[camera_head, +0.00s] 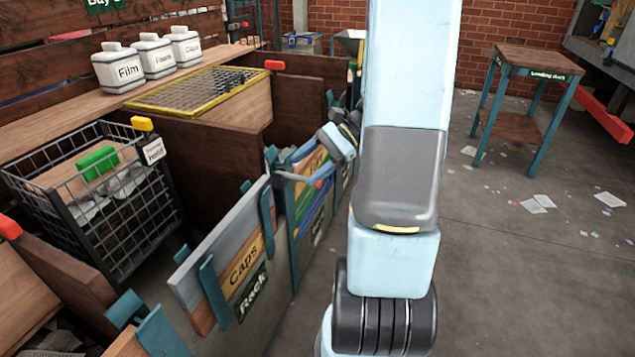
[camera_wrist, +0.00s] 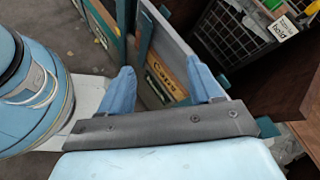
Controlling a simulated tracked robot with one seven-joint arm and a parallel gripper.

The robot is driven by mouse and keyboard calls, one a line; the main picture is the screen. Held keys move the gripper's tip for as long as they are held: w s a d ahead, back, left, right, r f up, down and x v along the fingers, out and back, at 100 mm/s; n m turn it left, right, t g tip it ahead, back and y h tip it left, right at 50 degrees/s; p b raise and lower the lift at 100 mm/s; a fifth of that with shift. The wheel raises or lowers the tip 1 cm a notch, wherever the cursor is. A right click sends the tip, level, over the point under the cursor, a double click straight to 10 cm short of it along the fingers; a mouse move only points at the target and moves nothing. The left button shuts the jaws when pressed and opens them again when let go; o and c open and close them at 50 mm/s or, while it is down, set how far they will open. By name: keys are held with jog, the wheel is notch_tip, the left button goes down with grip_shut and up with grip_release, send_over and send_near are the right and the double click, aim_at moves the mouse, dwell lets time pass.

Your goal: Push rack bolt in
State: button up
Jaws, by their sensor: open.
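The rack (camera_head: 252,292) is a row of teal uprights holding boards on edge, with a green "Rack" label low on its front. A grey board (camera_head: 218,250) with a wooden "Caps" panel (camera_head: 243,258) stands in its near part; the "Caps" panel also shows in the wrist view (camera_wrist: 160,78). My gripper (camera_head: 283,165) is at the rack's middle, behind my arm. In the wrist view its two blue fingers (camera_wrist: 161,72) are spread, with the "Caps" board in view beyond the gap and nothing held. A small red spot (camera_head: 318,184) shows beside the gripper; I cannot tell whether it is the bolt.
A wire crate (camera_head: 165,190) with a green block (camera_head: 97,163) stands left of the rack. Yellow-framed mesh (camera_head: 200,88) and white tubs (camera_head: 118,68) are on the bench behind. The floor at right is open, with scattered papers and a side table (camera_head: 540,58).

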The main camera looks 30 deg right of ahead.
jog(key=w+d+f+m+t+y, duration=0.2)
jog(key=d+f+m+t, duration=0.45)
jog(key=d+f, duration=0.2)
jog(key=m+t+h, duration=0.3)
jog(key=m+t, duration=0.3)
jog(key=m, duration=0.2)
send_near(321, 182)
jog(key=shift+n, duration=0.25)
jog(key=x, duration=1.1)
jog(key=shift+f, duration=0.1)
grip_shut()
jog(key=shift+d, duration=0.1)
